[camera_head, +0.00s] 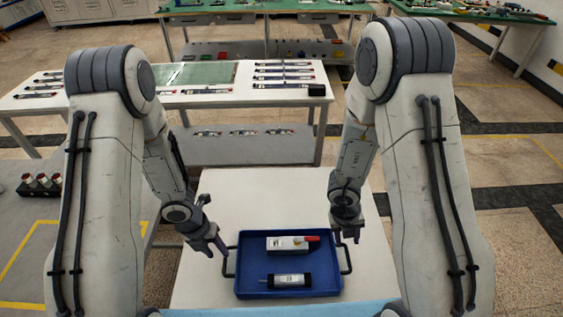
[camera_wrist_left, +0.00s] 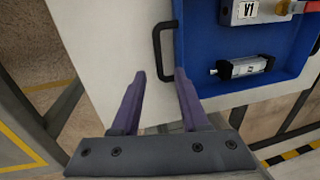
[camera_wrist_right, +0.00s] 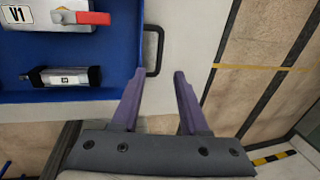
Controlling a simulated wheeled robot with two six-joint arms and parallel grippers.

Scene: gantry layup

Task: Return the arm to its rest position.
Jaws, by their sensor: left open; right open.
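My left gripper (camera_head: 217,243) is open and empty, by the left handle of the blue tray (camera_head: 240,263). In the left wrist view its fingers (camera_wrist_left: 160,85) stand apart just below the black handle (camera_wrist_left: 158,48). My right gripper (camera_head: 347,236) is open and empty, near the tray's right handle. In the right wrist view its fingers (camera_wrist_right: 160,78) stand apart, with the black handle (camera_wrist_right: 159,50) just beyond them. The tray rests on a white table (camera_head: 200,285). It holds a valve block with a red part (camera_head: 288,243) and a black-ended cylinder (camera_head: 287,280).
A white bench (camera_head: 215,100) with a green mat (camera_head: 203,73) and several rows of cylinders stands behind. Green-topped benches (camera_head: 240,6) are further back. Free tabletop lies behind the tray.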

